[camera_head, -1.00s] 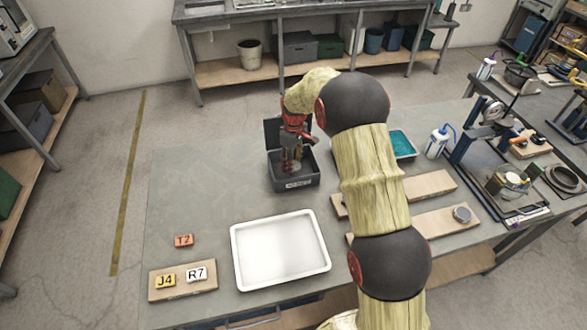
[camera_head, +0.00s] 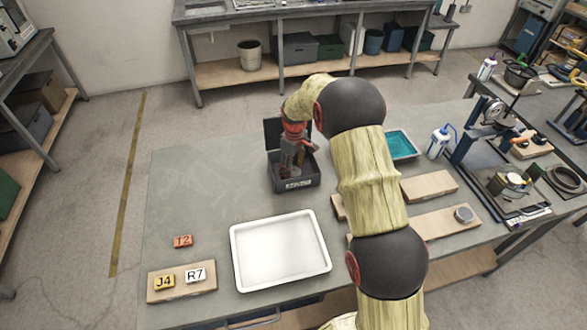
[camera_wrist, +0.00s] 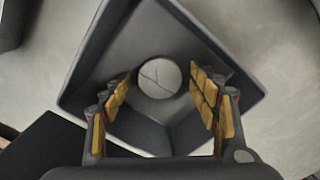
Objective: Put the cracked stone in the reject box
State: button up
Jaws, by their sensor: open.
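The cracked stone (camera_wrist: 159,79) is a pale round disc with dark crack lines across its face. In the wrist view it lies on the floor of the dark grey reject box (camera_wrist: 98,52). My gripper (camera_wrist: 164,95) is open, with yellow-padded fingers to the left and right of the stone, apart from it. In the head view the box (camera_head: 297,184) stands on the bench with a small label on its front and its dark lid raised behind. My gripper (camera_head: 292,160) reaches down into the box there, and the stone is hidden.
A white tray (camera_head: 237,262) lies in front of the box. Wooden boards, one bearing a grey disc (camera_head: 464,214), a teal tray (camera_head: 402,145) and a bottle (camera_head: 437,142) are at the right.

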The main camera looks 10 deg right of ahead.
aim_at(294, 172)
jog(key=s+r+m+t+p, duration=0.1)
jog(key=s+r, duration=0.2)
jog(key=r, duration=0.9)
jog(key=s+r+m+p, duration=0.1)
jog(key=s+r, duration=0.3)
jog(key=r, duration=0.7)
jog(key=s+r+m+t, duration=0.2)
jog(key=s+r, duration=0.7)
jog(key=s, duration=0.3)
jog(key=s+r+m+t, duration=0.1)
jog(key=s+m, duration=0.3)
jog(key=s, duration=1.8)
jog(key=shift+t, duration=0.7)
jog(key=shift+d, duration=0.1)
